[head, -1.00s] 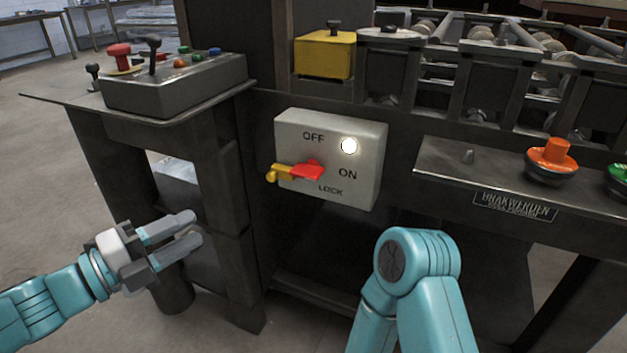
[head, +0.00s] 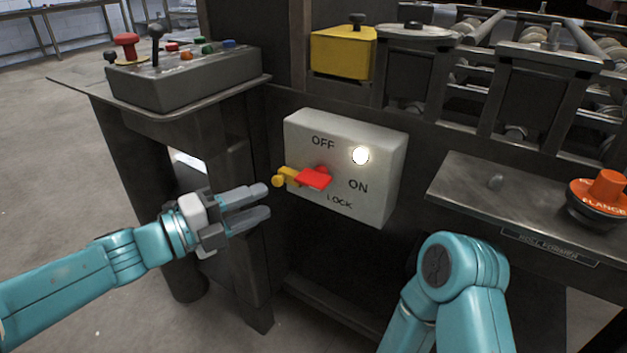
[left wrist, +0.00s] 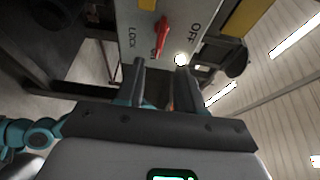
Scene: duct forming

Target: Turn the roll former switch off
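The switch box (head: 375,190) is a pale grey box on the machine's front, marked OFF, ON and LOCK. Its red switch handle (head: 314,179) sticks out toward me, with a yellow piece (head: 285,178) at its left. A white lamp (head: 360,155) glows on the box. In the left wrist view the red handle (left wrist: 162,36) lies beyond the fingertips, near the ON mark. My left gripper (head: 266,203) is open and empty, left of and slightly below the handle, apart from it. My right gripper is out of view; only a link of my right arm shows.
A control box (head: 185,82) with a red button and levers stands on a ledge at upper left. A yellow block (head: 342,55) and rollers are above. Floor is free at left.

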